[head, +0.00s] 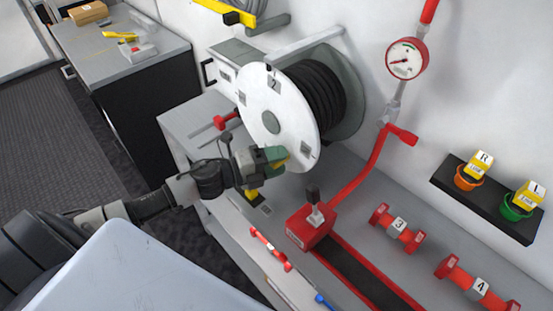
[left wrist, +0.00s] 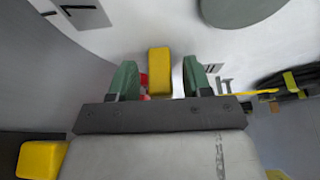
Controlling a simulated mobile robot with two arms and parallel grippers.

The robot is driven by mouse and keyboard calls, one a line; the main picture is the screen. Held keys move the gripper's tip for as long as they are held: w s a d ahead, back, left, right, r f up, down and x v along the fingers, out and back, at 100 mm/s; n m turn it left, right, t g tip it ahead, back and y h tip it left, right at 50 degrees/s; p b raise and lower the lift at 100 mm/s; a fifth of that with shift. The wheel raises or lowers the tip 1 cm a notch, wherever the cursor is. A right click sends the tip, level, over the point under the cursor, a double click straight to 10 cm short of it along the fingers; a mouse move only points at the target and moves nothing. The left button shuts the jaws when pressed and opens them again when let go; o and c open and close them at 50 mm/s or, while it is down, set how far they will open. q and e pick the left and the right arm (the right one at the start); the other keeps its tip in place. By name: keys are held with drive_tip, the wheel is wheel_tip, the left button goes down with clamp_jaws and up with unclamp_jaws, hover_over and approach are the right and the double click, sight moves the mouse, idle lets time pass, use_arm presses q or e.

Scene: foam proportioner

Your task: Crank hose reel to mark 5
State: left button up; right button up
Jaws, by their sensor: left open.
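The hose reel has a white disc (head: 262,95) with dark hose (head: 318,92) wound behind it. Small grey mark plates sit around the disc rim; the one near the top seems to read 2, the others are too small to read. My left gripper (head: 275,158), with green fingers, is at the lower edge of the disc. In the left wrist view its open fingers (left wrist: 159,80) have a yellow block-shaped handle (left wrist: 159,72) between them, with gaps on both sides. I cannot tell whether the fingers reach fully around it. My right gripper is not in view.
A red valve box (head: 310,226) with a dark lever stands right of the gripper, below a red pipe and gauge (head: 407,59). Red fittings (head: 397,228) lie on the grey bench. A shelf (head: 484,199) holds orange and green cups. A dark cabinet stands at back left.

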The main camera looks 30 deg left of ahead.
use_arm(q)
clamp_jaws()
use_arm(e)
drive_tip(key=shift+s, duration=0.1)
use_arm(q)
drive_tip(key=shift+a, duration=0.1)
